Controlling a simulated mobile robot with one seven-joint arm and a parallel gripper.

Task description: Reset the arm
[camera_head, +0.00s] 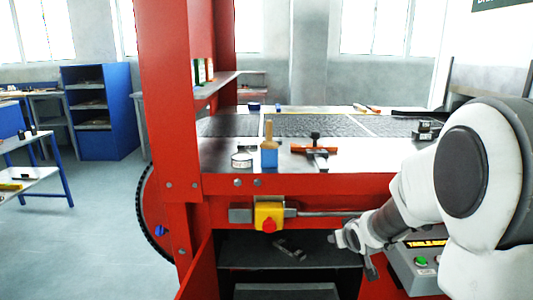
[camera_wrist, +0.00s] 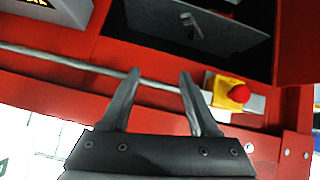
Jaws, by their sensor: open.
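My arm (camera_head: 465,170) reaches in from the right in the head view, in front of the red machine. My gripper shows in the wrist view (camera_wrist: 160,92), with its two dark fingers apart and nothing between them. In the head view my gripper (camera_head: 362,262) is small, partly hidden by my arm, below the table edge and right of the yellow box with the red button. In the wrist view the fingers appear over the metal rail (camera_wrist: 75,63) and the red front; whether they touch it I cannot tell.
The yellow box with a red button (camera_head: 268,217) is on the machine's front. Below it is an open dark shelf (camera_head: 300,255) holding a metal part (camera_head: 289,250). A control box (camera_head: 420,268) stands close under my arm. A blue brush (camera_head: 269,156) and clamp (camera_head: 315,151) are on the tabletop.

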